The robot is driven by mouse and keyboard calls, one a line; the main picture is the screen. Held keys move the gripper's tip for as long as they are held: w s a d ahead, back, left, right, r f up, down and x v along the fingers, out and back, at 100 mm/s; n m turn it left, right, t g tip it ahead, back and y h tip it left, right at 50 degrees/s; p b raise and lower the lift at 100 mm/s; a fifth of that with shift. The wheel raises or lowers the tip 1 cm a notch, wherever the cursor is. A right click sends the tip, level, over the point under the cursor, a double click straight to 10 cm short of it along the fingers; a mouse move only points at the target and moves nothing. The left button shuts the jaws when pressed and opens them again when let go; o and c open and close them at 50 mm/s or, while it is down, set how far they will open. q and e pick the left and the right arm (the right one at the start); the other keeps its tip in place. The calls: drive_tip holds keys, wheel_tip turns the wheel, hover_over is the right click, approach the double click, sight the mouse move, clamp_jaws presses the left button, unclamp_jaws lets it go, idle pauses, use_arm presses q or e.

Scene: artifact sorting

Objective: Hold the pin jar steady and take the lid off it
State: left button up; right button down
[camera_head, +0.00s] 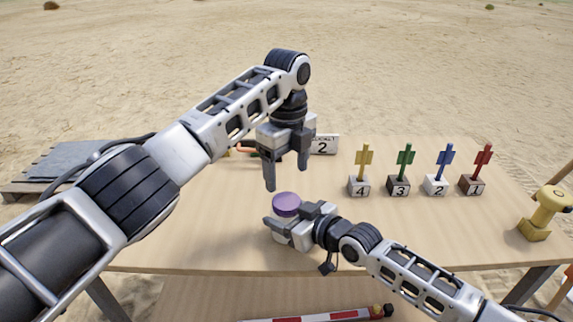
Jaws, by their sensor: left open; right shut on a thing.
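The pin jar stands on the table with its purple lid (286,203) on top; most of the jar's body is hidden behind my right gripper. My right gripper (272,226) is shut on the jar from the right, low down under the lid. My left gripper (285,182) is open and points down, just above and slightly left of the lid. Its fingertips look apart from the lid.
Numbered blocks with yellow (363,160), green (404,160), blue (445,160) and red (483,160) markers stand to the right on the wooden table (420,225). A yellow object (543,213) stands at the right edge.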

sight(287, 201)
use_arm(q)
drive_tip(key=m, duration=0.1)
drive_tip(key=r+m, duration=0.1)
drive_tip(key=m, duration=0.1)
drive_tip(key=shift+a, duration=0.1)
drive_tip(key=shift+m, duration=0.8)
drive_tip(key=shift+f, duration=3.9)
drive_tip(key=c, duration=1)
